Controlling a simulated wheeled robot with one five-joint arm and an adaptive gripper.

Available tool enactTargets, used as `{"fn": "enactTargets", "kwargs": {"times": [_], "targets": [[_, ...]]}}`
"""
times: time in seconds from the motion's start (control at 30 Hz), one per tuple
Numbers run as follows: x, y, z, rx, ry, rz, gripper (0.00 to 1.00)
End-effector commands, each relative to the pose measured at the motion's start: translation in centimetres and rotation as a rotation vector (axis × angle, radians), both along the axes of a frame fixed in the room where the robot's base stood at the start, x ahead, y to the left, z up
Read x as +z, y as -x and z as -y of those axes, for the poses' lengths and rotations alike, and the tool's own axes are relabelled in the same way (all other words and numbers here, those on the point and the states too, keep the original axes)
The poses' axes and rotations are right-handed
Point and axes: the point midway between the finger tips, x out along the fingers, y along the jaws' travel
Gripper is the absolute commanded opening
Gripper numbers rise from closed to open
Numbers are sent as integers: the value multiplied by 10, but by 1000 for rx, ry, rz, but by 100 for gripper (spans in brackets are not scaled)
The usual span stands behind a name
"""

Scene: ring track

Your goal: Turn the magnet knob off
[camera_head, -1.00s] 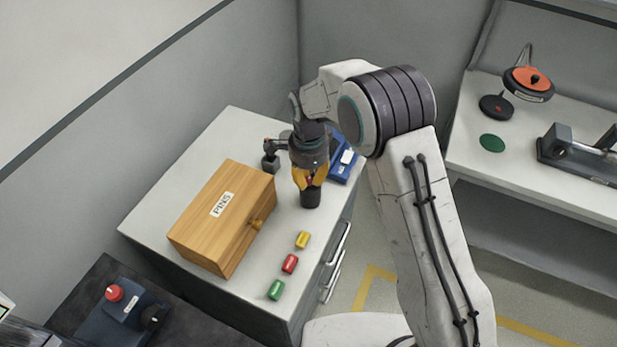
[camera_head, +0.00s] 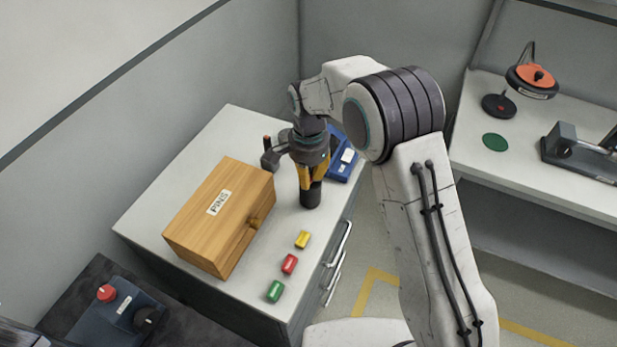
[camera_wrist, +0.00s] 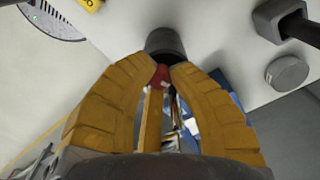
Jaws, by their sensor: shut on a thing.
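A dark cylinder (camera_head: 311,197) stands upright on the grey cabinet top, right of the wooden box. It also shows at the top of the wrist view (camera_wrist: 165,42). My gripper (camera_head: 309,183) points down at the cylinder's upper end. In the wrist view its yellow fingertips (camera_wrist: 165,68) close around a small red piece (camera_wrist: 160,76) at that end. The fingers hide part of the red piece, and I cannot tell how it joins the cylinder. No readable label marks the magnet knob.
A wooden PINS box (camera_head: 215,222) stands left. A dark block with a red-tipped post (camera_head: 269,160) and a blue case (camera_head: 344,162) stand behind. Yellow (camera_head: 302,239), red (camera_head: 289,264) and green (camera_head: 275,291) pieces lie in front. A blue unit (camera_head: 115,322) with red and black knobs sits lower left.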

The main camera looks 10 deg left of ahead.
Motion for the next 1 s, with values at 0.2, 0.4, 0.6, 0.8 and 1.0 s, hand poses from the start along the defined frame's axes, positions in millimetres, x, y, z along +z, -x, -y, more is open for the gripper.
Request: {"fn": "enactTargets", "kwargs": {"times": [0.2, 0.4, 0.6, 0.8, 1.0], "targets": [[-2, 1, 1, 60, 3, -5, 0], [-2, 1, 1, 77, 3, -5, 0], [-2, 1, 1, 77, 3, -5, 0], [-2, 1, 1, 76, 3, -5, 29], [-1, 1, 0, 76, 2, -3, 45]]}}
